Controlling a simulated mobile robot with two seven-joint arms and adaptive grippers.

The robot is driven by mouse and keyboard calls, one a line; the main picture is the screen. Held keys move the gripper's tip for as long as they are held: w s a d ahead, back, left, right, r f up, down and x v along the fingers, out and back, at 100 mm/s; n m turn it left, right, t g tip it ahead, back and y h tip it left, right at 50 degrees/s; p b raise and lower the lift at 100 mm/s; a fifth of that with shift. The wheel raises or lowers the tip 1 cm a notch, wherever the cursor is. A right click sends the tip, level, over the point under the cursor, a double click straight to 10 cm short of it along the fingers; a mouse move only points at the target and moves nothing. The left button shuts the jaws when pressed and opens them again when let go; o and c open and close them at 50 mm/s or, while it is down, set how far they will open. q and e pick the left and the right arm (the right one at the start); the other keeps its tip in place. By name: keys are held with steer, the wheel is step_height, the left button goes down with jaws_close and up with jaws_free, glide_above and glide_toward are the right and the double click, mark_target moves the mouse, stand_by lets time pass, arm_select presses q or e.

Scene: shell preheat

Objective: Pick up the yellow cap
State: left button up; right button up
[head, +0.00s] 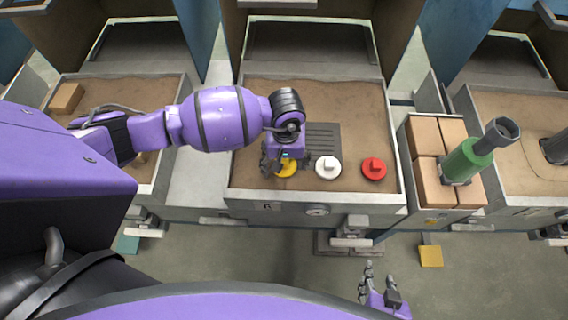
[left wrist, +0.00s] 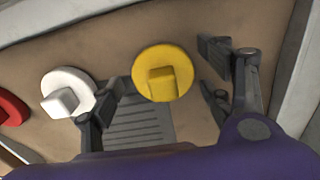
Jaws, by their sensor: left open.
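The yellow cap (head: 287,170) is a round disc with a block-shaped grip on top. It lies on the sandy surface of the middle bay, partly hidden under my left gripper (head: 284,158) in the head view. In the left wrist view the yellow cap (left wrist: 180,60) shows whole, between the spread fingers of my left gripper (left wrist: 160,88). The fingers are open and stand apart from the cap on both sides. My right gripper (head: 381,284) is at the bottom of the head view, low in front of the bays, with its fingers apart and empty.
A white cap (head: 328,168) and a red cap (head: 374,169) lie to the right in the same bay. A dark slotted plate (head: 323,138) lies behind the caps. The bay's metal front rim (head: 310,198) is close.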

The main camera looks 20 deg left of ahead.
arm_select(q)
steer(key=shift+c, duration=0.5)
steer(key=c, duration=1.1)
steer(key=shift+r, duration=0.1)
